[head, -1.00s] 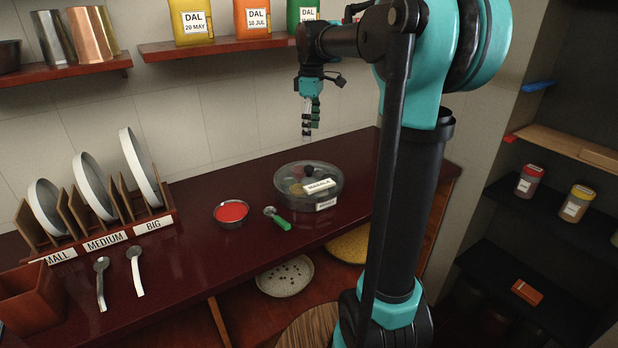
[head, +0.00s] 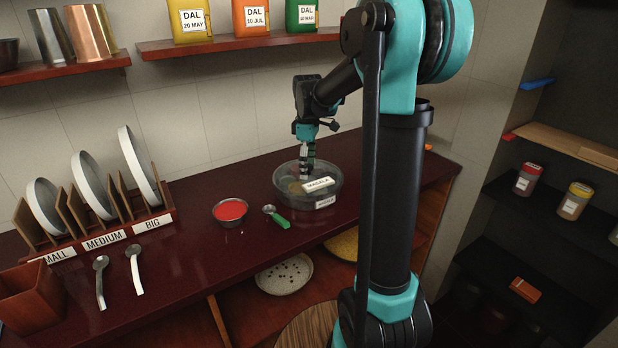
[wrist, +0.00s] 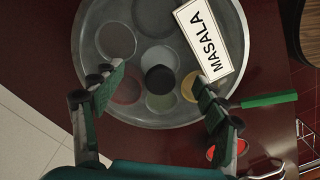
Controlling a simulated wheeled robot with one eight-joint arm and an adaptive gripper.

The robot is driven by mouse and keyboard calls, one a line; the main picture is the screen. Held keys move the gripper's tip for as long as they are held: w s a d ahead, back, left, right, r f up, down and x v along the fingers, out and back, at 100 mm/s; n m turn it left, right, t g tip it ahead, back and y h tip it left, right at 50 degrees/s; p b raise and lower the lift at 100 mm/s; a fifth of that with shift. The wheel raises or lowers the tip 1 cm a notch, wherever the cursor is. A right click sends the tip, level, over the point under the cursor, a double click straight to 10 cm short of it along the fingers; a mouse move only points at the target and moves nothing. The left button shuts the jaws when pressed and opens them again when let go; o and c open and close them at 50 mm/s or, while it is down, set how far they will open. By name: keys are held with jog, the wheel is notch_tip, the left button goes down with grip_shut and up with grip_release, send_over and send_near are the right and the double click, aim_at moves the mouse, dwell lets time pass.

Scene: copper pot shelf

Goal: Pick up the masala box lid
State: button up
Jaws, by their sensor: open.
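The masala box (head: 326,199) is a round metal box on the dark red counter. Its clear lid (wrist: 130,20) is on it, with a white MASALA label (head: 318,184) and a dark round knob (wrist: 160,79) at the centre. Coloured contents show through the lid. My gripper (wrist: 157,88) is open above the lid, its two fingers on either side of the knob in the wrist view and apart from it. In the head view my gripper (head: 307,172) points down and hides the knob. Whether the fingertips touch the lid I cannot tell.
A bowl of red powder (head: 230,210) and a green-handled spoon (head: 277,217) lie left of the box. A shelf (head: 235,45) with dal tins is above. The counter between rack and bowl is clear.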

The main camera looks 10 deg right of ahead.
jog(key=shift+f, duration=0.3)
jog(key=shift+c, duration=0.5)
jog(key=shift+s, duration=0.1)
grip_shut()
